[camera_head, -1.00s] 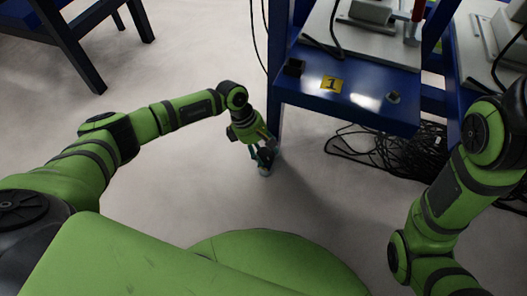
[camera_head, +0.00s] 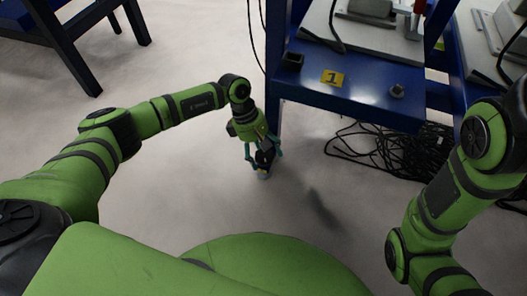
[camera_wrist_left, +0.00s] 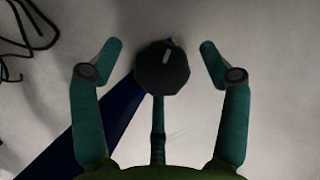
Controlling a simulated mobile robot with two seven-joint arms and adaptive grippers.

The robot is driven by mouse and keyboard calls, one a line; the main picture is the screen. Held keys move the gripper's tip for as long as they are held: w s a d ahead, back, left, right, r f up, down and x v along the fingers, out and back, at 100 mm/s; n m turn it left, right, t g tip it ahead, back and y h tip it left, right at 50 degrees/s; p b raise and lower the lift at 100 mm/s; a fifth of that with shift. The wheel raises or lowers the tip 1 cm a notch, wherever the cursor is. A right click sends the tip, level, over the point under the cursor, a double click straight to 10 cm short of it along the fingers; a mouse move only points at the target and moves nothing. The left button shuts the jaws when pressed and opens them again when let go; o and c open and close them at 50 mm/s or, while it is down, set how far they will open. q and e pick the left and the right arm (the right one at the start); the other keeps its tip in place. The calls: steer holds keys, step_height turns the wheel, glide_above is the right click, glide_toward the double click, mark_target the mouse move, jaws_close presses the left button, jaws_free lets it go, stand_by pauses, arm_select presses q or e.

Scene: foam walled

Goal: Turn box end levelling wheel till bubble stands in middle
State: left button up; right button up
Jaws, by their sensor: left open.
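My left gripper (camera_head: 263,168) points down at the foot of the table's near-left leg in the head view. In the left wrist view its teal fingers (camera_wrist_left: 161,62) are spread, with a dark faceted wheel (camera_wrist_left: 165,72) bearing a pale mark between them. The wheel shows apart from both side fingers; a third finger (camera_wrist_left: 157,120) lies below it. The blue table (camera_head: 355,102) carries a yellow "1" label (camera_head: 332,78), a small black box (camera_head: 292,62) at its left end and a small round fitting (camera_head: 396,91), perhaps the level. No bubble can be read. My right gripper is out of view.
The blue leg (camera_wrist_left: 110,125) runs behind the wheel in the wrist view. Black cables (camera_head: 390,148) lie tangled under the table. Another blue frame (camera_head: 75,45) stands at the top left. The floor left of the leg is clear.

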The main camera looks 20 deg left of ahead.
arm_select(q)
steer(key=v, duration=1.1)
steer(key=shift+r, duration=0.4)
